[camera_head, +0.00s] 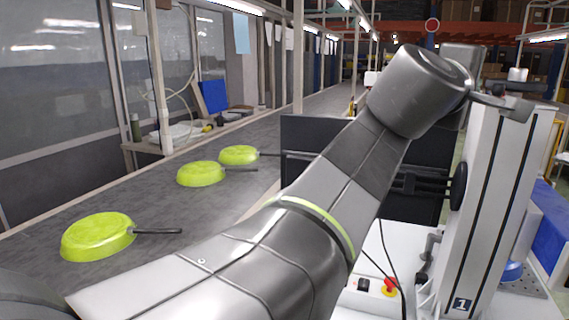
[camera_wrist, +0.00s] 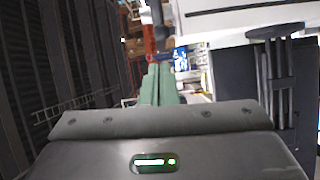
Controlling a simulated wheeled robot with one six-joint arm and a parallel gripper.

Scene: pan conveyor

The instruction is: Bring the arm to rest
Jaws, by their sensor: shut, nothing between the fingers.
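My arm (camera_head: 340,190) reaches from the lower left of the head view up to a thick wrist joint at the upper right. My gripper (camera_wrist: 160,84) shows in the wrist view, with its grey body and a small green light at the bottom. Its greenish fingers are together with nothing between them. In the head view I cannot clearly make out the fingers beyond the wrist joint. The gripper points away from the conveyor, and no pan shows in the wrist view.
Several lime-green pans with dark handles, such as the nearest pan (camera_head: 98,236), lie on the grey conveyor (camera_head: 60,273) at left. A dark panel (camera_head: 305,136) stands behind my arm. A white machine column (camera_head: 488,200) is close to the wrist at right. A red button (camera_head: 389,287) is below.

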